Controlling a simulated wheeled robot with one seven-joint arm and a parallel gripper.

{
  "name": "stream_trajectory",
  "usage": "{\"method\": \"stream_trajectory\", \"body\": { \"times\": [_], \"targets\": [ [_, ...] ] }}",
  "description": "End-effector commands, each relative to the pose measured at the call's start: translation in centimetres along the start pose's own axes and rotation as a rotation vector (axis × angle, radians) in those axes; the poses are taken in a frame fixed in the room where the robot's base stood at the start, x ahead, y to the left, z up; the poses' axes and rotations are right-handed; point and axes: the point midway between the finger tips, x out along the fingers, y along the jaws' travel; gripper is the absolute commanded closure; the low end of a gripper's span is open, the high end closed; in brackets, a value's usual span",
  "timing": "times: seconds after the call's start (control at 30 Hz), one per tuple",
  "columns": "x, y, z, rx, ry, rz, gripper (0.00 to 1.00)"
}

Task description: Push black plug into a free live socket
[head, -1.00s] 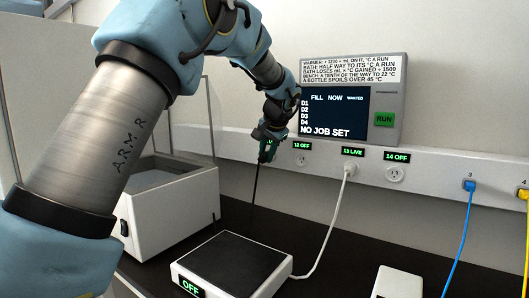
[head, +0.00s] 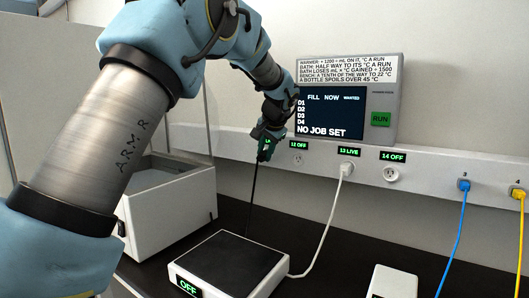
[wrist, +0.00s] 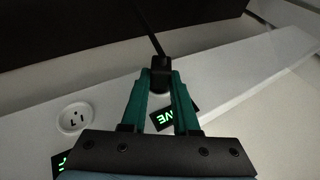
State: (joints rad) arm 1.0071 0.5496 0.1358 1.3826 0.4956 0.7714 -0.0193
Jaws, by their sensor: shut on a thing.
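My gripper (wrist: 160,88) is shut on the black plug (wrist: 160,73) at its fingertips, in front of the white socket rail. The plug's black cord (head: 253,190) hangs to the bench. A green label ending in "VE" (wrist: 173,118) shows by the fingers; its socket is mostly hidden behind the plug and fingers. I cannot tell whether the plug's pins are in it. The 12 OFF socket (head: 298,159) is empty; an empty socket (wrist: 75,117) also shows in the wrist view. The 13 LIVE socket holds a white plug (head: 346,169). The 14 OFF socket (head: 391,174) is empty.
A flat scale-like device (head: 225,262) reading OFF stands on the dark bench below. A white open-topped box (head: 165,205) is at left. A screen (head: 332,112) reading NO JOB SET is above the rail. Blue (head: 455,240) and yellow (head: 521,240) cables hang at right.

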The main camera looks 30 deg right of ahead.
Motion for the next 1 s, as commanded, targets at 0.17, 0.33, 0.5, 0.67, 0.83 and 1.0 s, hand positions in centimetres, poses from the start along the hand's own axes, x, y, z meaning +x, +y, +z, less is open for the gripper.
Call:
{"method": "stream_trajectory", "body": {
  "times": [0.17,0.33,0.5,0.67,0.83,1.0],
  "targets": [
    [0.1,0.0,-0.3,0.0,-0.001,0.0,1.0],
    [0.1,0.0,-0.3,0.0,0.0,0.0,0.64],
    [0.1,0.0,-0.3,0.0,0.0,0.0,0.44],
    [0.1,0.0,-0.3,0.0,0.0,0.0,0.36],
    [0.1,0.0,-0.3,0.0,0.0,0.0,0.36],
    [-1.3,0.1,-0.3,-0.001,0.003,0.0,0.36]
  ]
}}
